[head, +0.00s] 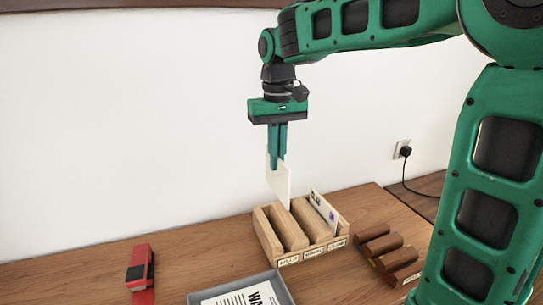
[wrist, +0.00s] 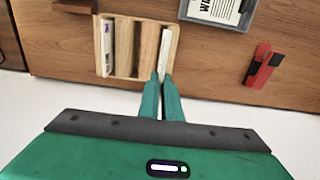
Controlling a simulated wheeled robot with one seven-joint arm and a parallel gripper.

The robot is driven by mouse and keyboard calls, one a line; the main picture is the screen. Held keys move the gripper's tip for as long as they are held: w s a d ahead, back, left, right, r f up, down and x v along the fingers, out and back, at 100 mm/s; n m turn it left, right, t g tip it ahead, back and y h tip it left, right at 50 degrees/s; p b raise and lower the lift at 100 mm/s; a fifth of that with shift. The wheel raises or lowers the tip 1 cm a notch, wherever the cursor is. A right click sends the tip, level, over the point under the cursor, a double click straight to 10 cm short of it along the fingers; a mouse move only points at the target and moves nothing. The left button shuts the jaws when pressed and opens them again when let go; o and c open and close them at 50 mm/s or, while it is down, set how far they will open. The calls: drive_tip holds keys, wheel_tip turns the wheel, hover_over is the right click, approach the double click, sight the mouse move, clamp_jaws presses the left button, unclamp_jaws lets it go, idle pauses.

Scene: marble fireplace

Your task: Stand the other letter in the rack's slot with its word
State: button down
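My gripper (head: 277,165) is shut on a plain white letter (head: 279,184), which hangs upright below the fingers. In the wrist view the letter (wrist: 165,52) shows nearly edge-on at the fingertips (wrist: 162,80). The pale wooden rack (head: 293,259) is below, with three labelled slots along its front. The left label seems to read BILLS; the others are too small to read surely. The held letter is over the rack's left part, the right part in the wrist view. Another letter (head: 324,209) with a purple mark stands in the rack's right slot. The held letter's word is not visible.
A dark brown holder (head: 404,277) with rounded pieces sits right of the rack. A grey tray (head: 195,298) with a printed sheet is in front. A red and black stapler-like object (head: 141,273) lies at left. A white wall (head: 120,130) rises behind.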

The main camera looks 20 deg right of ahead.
sight(276, 188)
drive_tip(key=shift+a, duration=0.1)
idle(0.3)
drive_tip(key=shift+f, duration=4.4)
drive_tip(key=shift+s, duration=0.1)
drive_tip(key=shift+f, duration=3.75)
drive_tip(key=c, duration=1.9)
unclamp_jaws()
